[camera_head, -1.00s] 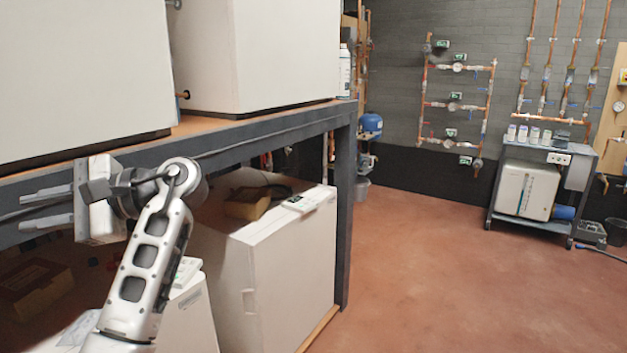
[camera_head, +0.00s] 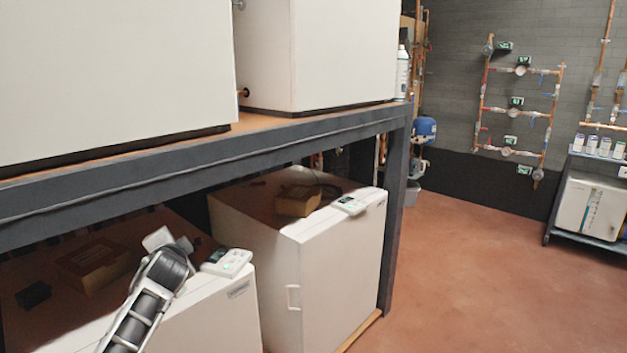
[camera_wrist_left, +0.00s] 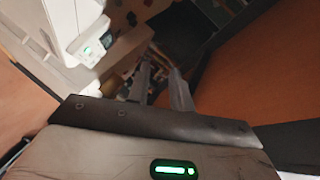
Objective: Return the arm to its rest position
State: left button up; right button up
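My left arm (camera_head: 145,300) comes in from the bottom left of the head view, in front of the lower white heat pump units. Its gripper is mostly hidden behind the wrist there; only a pale part shows. In the left wrist view the two fingers of my left gripper (camera_wrist_left: 161,85) stand apart with nothing seen between them. My right arm and gripper are not in view.
A dark metal rack (camera_head: 300,133) carries large white units (camera_head: 330,50) above the arm. Lower units (camera_head: 340,260) stand underneath, one with a controller (camera_head: 228,262) on top close to my wrist. The red floor (camera_head: 480,270) at right is clear.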

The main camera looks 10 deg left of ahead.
pick_arm(q)
jog(key=w+d+r+n+t+h, duration=0.35)
jog(key=d+n+t+h, duration=0.2)
jog(key=d, duration=0.25)
jog(key=s+d+f+m+g+h, duration=0.1)
jog(key=s+d+f+g+h, duration=0.1)
jog(key=s+d+f, duration=0.5)
jog(key=s+d+f+m+g+h, duration=0.15)
jog(key=s+d+f, duration=0.25)
jog(key=s+f, duration=0.75)
jog(key=s+d+f+g+h, duration=0.1)
jog(key=s+d+f+g, duration=0.1)
jog(key=s, duration=0.8)
jog(key=s+d+f+n+g, duration=0.1)
jog(key=s+d+f, duration=0.4)
jog(key=s, duration=0.5)
jog(key=shift+d+f+g+h, duration=0.25)
jog(key=shift+d+g+h, duration=0.15)
jog(key=shift+d+g, duration=0.25)
